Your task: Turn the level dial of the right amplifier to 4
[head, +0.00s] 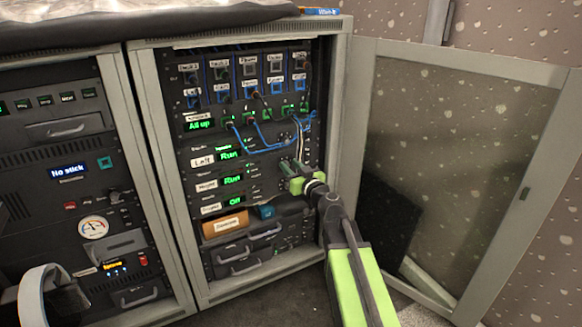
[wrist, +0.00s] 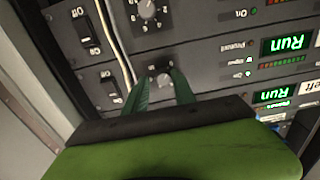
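My gripper (head: 290,168) is at the right side of the amplifier rows. In the upside-down wrist view, my gripper's (wrist: 160,82) green fingers are apart, on either side of a small dial (wrist: 163,79). This dial seems to be in the middle amplifier's row; contact is unclear.
Rocker switches (wrist: 110,88) and a pale cable (wrist: 118,45) are close to the fingers. Blue cables (head: 262,140) hang above the amplifiers. The open mesh door (head: 460,170) stands to the right of my arm. A drawer unit (head: 240,262) is below.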

